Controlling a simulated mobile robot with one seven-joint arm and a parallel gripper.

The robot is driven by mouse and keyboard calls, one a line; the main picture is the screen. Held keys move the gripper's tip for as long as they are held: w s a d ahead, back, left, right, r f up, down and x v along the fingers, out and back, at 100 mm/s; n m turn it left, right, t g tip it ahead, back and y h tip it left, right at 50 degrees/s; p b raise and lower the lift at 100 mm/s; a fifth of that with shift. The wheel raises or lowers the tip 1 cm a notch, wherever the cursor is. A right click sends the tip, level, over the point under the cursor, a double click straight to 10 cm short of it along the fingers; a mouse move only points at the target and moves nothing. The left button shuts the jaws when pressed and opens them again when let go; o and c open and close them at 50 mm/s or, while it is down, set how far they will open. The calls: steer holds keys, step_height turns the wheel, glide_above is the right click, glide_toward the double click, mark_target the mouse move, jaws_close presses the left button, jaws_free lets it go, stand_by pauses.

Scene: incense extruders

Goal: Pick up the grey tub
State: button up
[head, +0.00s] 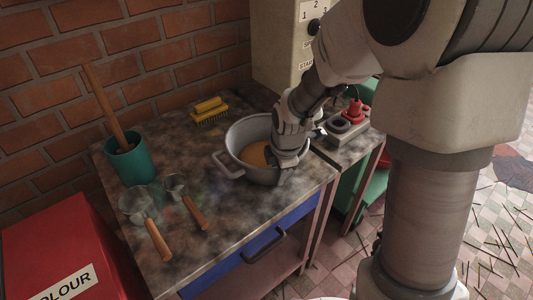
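The grey tub (232,137) stands upright on the mottled table. It is round, with a loop handle at its left and orange-brown contents inside. My gripper (284,158) is at the tub's right side, low over its rim, and covers that part of the tub. The fingers are hidden or too small to make out, so I cannot tell whether they are open or shut, or whether they touch the rim.
A teal cup (131,163) with a wooden stick and two wooden-handled scoops (148,223) are left of the tub. A yellow brush (210,110) lies behind it, near the brick wall. A grey box with a red knob (353,112) is at the right.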

jaws_close()
steer(key=shift+r, duration=0.1)
stand_by(1.2)
